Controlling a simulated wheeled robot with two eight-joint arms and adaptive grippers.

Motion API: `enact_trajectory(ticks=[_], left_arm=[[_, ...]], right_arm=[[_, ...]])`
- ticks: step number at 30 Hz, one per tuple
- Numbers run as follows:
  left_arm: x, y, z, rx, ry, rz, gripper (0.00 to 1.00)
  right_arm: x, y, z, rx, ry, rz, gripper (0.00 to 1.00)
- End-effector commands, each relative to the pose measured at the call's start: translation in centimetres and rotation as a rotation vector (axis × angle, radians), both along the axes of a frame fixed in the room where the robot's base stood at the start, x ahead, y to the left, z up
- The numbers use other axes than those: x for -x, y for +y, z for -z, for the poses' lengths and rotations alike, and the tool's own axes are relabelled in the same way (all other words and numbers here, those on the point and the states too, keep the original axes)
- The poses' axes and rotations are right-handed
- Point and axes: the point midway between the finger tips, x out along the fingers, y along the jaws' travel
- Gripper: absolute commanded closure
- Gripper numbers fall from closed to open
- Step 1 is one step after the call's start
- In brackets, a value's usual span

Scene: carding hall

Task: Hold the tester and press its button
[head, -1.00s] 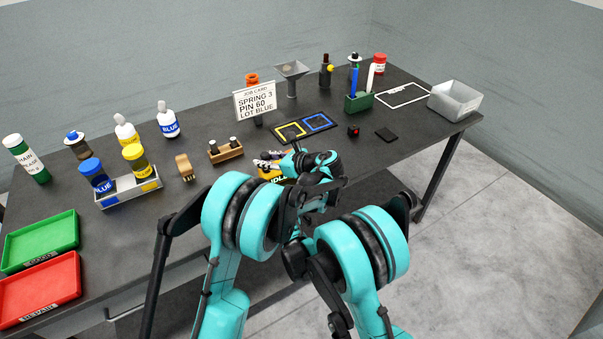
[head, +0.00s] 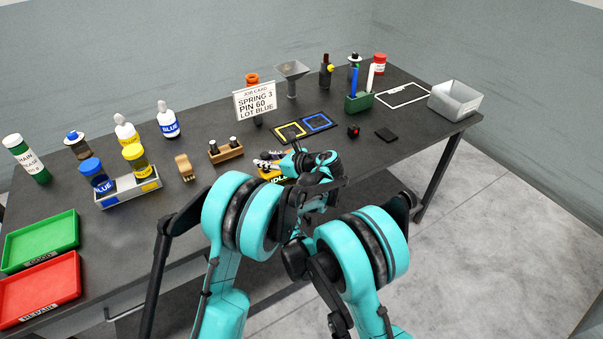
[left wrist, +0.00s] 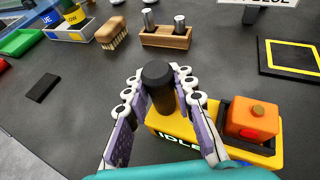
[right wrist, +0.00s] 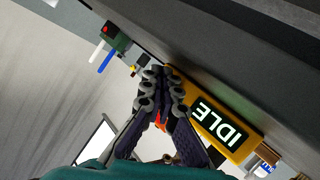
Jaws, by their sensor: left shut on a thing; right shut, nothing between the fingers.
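The yellow tester (left wrist: 172,124) lies on the dark table, its panel reading IDLE; in the head view (head: 273,174) the arms partly hide it. My left gripper (left wrist: 160,84) is shut around the tester's upright black handle (left wrist: 158,76); it also shows in the head view (head: 268,161). An orange block (left wrist: 251,120) with a brass knob and a red dot sits at the tester's other end. In the right wrist view, my right gripper (right wrist: 158,88) is shut and empty beside the lit IDLE panel (right wrist: 218,123). A bit of orange shows behind its fingers; I cannot tell whether they touch it.
A wooden holder with metal cylinders (head: 225,150) and a brush (head: 185,167) stand left of the tester. A mat with yellow and blue squares (head: 303,127) lies behind it. A job card (head: 255,101) stands farther back. A black pad (head: 386,134) lies to the right.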

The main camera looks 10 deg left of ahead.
Motion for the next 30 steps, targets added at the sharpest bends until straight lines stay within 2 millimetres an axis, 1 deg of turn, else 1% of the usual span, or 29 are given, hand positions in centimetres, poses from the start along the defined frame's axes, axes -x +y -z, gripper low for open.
enact_trajectory(ticks=[11, 20, 30], left_arm=[[-0.01, -0.01, 0.02, 0.0, -0.001, 0.0, 1.0], [-0.01, -0.01, 0.02, 0.0, -0.001, 0.0, 1.0], [-0.01, -0.01, 0.02, 0.0, -0.001, 0.0, 1.0]], right_arm=[[-0.02, 0.01, 0.0, 0.0, 0.0, 0.0, 1.0], [-0.65, 0.53, -0.04, 0.0, 0.0, 0.0, 1.0], [-0.67, 0.55, -0.03, 0.0, 0.0, 0.0, 1.0]])
